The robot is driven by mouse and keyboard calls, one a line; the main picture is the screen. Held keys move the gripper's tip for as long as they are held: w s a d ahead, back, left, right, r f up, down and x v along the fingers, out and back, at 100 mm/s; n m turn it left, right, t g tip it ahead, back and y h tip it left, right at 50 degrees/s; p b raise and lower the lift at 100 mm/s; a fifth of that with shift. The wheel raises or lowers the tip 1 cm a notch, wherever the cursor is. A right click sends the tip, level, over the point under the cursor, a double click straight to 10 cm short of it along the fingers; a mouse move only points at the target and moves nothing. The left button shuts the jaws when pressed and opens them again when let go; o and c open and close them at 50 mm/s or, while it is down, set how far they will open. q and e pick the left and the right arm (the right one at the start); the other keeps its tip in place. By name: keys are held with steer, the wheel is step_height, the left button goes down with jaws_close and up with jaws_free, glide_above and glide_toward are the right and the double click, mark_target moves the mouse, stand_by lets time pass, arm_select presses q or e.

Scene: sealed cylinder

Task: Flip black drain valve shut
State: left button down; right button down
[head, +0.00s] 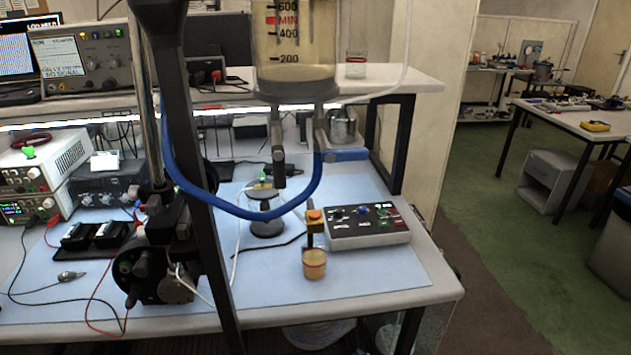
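A clear cylinder (293,50) with a printed scale and a red MIN mark hangs at the top centre, holding pale yellowish liquid. Its top is cut off by the picture's edge. A dark fitting (278,160) points down below its base; it looks like the black drain valve, but I cannot tell whether it is open or shut. A second, grey fitting (322,135) beside it joins a blue hose (255,214) that loops to the left. Neither of my grippers shows.
A brass piece with an orange top (315,218) stands over a small amber cup (314,264). A grey control box (366,226) sits to its right. A black post (205,170) and dark machinery (160,255) block the left. The blue mat (385,280) is clear at front right.

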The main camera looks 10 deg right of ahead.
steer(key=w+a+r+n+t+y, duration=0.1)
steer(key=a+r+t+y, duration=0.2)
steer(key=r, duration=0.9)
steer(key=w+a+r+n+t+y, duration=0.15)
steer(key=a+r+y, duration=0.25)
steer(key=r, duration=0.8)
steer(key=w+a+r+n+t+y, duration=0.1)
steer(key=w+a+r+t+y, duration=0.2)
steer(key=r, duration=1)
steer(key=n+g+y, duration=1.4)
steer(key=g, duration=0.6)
glide_toward(279, 168)
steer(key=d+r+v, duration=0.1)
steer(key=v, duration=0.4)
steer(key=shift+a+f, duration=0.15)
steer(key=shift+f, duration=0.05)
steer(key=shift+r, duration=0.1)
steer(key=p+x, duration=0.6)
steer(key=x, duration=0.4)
